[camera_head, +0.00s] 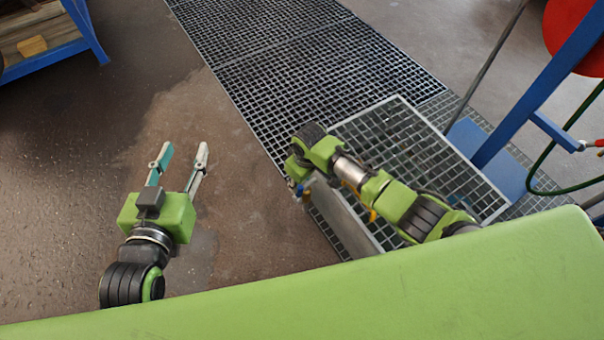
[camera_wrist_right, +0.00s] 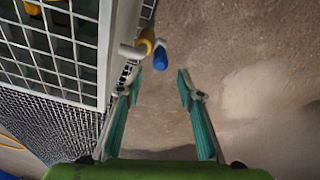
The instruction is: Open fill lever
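A small blue-ended handle (camera_wrist_right: 160,55) with a yellow part (camera_wrist_right: 147,38) beside it sticks out from a grey fitting (camera_wrist_right: 130,51) at the edge of a grating platform in the right wrist view. I cannot tell for sure that this is the fill lever. My right gripper (camera_wrist_right: 159,80) is open and empty, its teal fingers apart, with the blue end just beyond the gap between the tips. In the head view the right gripper is mostly hidden by its own arm. My left gripper (camera_head: 184,150) is open and empty above the bare floor.
The raised grating platform (camera_head: 408,140) lies under my right arm; it also shows in the right wrist view (camera_wrist_right: 70,52). A blue stand (camera_head: 535,95) with a red disc (camera_head: 572,32) and a green hose (camera_head: 560,150) is at right. A blue-framed shelf (camera_head: 84,28) is upper left. Floor between is clear.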

